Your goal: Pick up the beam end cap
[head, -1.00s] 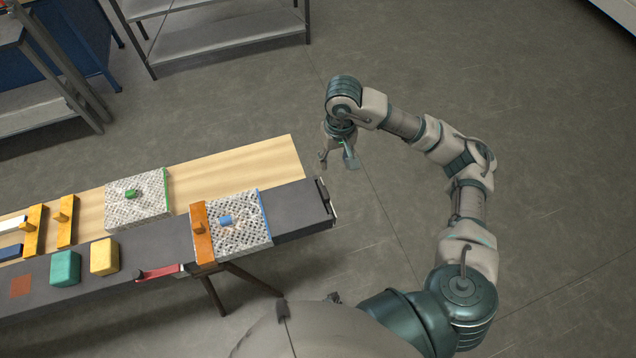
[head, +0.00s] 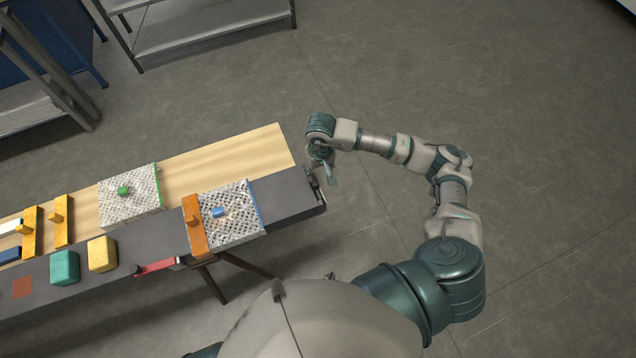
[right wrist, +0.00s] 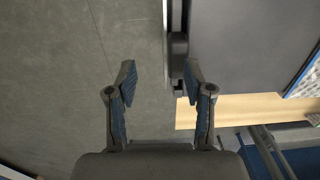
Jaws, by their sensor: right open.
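The beam end cap looks like the narrow dark piece (head: 318,190) at the right end of the dark grey beam (head: 285,195); its outline is partly hidden by my gripper. In the right wrist view a dark fitting (right wrist: 179,46) on the beam's end edge shows just beside the right-hand fingertip. My right gripper (head: 323,178) is over that end of the beam, pointing down. In the right wrist view its fingers (right wrist: 159,70) are spread, with grey floor and the beam's edge between them and nothing held. I do not see my left gripper.
The beam carries a perforated block with a blue knob (head: 232,213), an orange bar (head: 194,225), a yellow block (head: 102,254) and a green block (head: 65,267). A wooden board (head: 230,165) lies behind. Metal shelving (head: 210,30) stands farther back. Floor to the right is clear.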

